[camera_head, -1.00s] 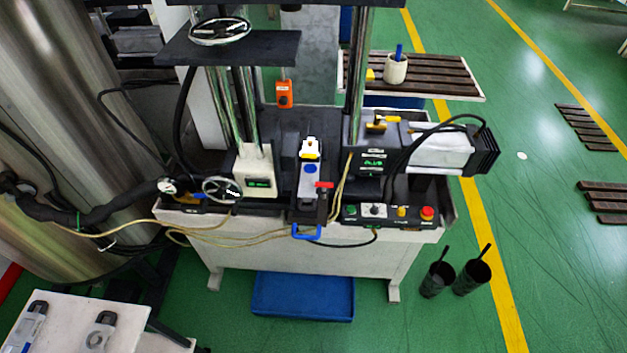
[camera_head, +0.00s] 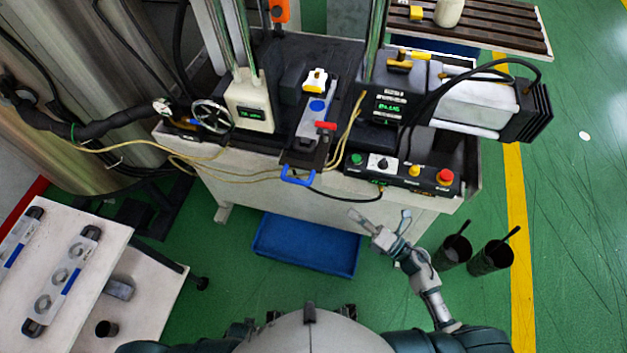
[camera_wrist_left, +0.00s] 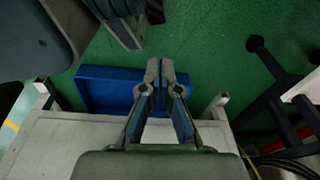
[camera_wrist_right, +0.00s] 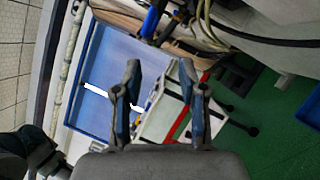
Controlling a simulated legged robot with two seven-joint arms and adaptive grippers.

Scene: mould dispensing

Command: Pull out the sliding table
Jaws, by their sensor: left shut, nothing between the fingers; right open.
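The sliding table (camera_head: 306,150) is a narrow dark slide at the front of the machine, with a blue U-shaped handle (camera_head: 298,178) on its front end. A grey piece with a white and yellow top, a blue spot and a red clamp sits on it. My right gripper (camera_head: 381,217) is open and empty, in front of the machine, below and to the right of the handle, apart from it. It also shows open in the right wrist view (camera_wrist_right: 160,80). My left gripper (camera_wrist_left: 166,70) is shut and empty in the left wrist view; the head view does not show it.
A control panel (camera_head: 402,174) with coloured buttons is right of the slide. Yellow hoses and a black cable hang close by the handle. A blue bin (camera_head: 305,245) lies on the floor below. Two black cups stand at right; a white cart (camera_head: 107,275) is at left.

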